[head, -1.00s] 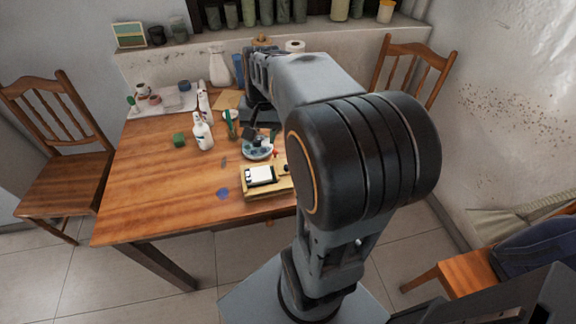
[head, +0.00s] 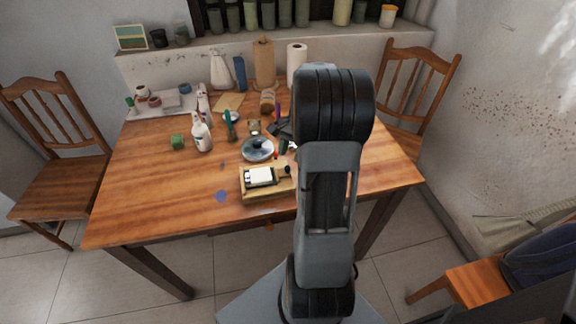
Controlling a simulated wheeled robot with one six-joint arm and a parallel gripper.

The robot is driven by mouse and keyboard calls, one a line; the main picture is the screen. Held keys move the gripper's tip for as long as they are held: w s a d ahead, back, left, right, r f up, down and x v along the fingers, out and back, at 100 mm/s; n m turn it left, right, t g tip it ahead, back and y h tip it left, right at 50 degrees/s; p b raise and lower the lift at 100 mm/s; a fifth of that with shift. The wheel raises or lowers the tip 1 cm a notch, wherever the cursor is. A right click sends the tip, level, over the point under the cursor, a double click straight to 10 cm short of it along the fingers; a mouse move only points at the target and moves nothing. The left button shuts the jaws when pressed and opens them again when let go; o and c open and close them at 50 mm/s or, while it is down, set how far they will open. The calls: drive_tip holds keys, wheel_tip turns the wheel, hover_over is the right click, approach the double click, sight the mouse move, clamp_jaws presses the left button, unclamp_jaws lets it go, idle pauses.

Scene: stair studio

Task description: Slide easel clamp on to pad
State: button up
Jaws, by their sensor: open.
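A small white pad (head: 260,176) with dark edges lies on a yellow wooden board (head: 264,194) near the table's front edge. A small dark piece (head: 286,171) sits at the board's right end; it may be the clamp, but it is too small to tell. My gripper (head: 281,130) shows only in part, as dark fingers left of my arm, behind the board and near a round dish. It is open, and I see nothing held in it. My arm hides the rest of it and the table behind.
A round dish (head: 258,149) stands just behind the board. A paper roll (head: 296,62) stands at the back. The table's front left is clear.

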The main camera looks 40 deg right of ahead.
sight(287, 167)
drive_tip(key=shift+x, duration=2.35)
clamp_jaws()
